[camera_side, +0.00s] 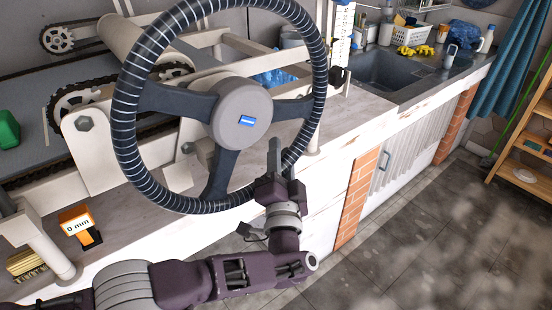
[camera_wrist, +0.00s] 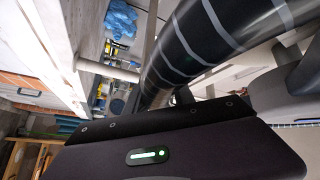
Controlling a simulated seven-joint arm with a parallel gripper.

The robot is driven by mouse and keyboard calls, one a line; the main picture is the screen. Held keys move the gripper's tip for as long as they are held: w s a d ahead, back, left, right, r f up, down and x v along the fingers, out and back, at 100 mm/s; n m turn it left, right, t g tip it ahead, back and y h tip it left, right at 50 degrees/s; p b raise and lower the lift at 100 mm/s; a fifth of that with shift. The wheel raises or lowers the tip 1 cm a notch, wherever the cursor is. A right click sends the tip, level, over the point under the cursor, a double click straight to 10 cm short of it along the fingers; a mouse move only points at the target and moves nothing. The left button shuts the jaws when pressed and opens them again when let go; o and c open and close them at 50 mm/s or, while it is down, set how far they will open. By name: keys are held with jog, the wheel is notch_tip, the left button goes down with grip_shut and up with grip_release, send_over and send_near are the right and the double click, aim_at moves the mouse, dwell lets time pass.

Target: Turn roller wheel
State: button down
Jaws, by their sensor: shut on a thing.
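The roller wheel (camera_side: 127,101) is a large dark steering-style wheel with pale bands round its rim, three spokes and a grey hub with a blue label. It stands upright in front of the roller machine in the side view. My gripper (camera_side: 279,160) is at the lower right of the rim, pointing up, and is shut on the rim. The rim (camera_wrist: 205,35) runs close past my gripper's dark body (camera_wrist: 160,145) in the wrist view. The fingertips are hidden there, so the exact contact does not show.
The roller machine with chains and sprockets (camera_side: 58,40) fills the back left. An orange gauge (camera_side: 76,222) reads "0 mm" at the lower left. A sink (camera_side: 395,70), a white basket (camera_side: 400,36) and yellow gloves (camera_side: 415,50) are at the right.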

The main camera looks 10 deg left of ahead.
jog(key=shift+f, duration=0.15)
jog(key=c, duration=1.1)
grip_release()
jog(key=a+v, duration=0.1)
jog(key=v, duration=0.6)
jog(key=shift+d, duration=0.45)
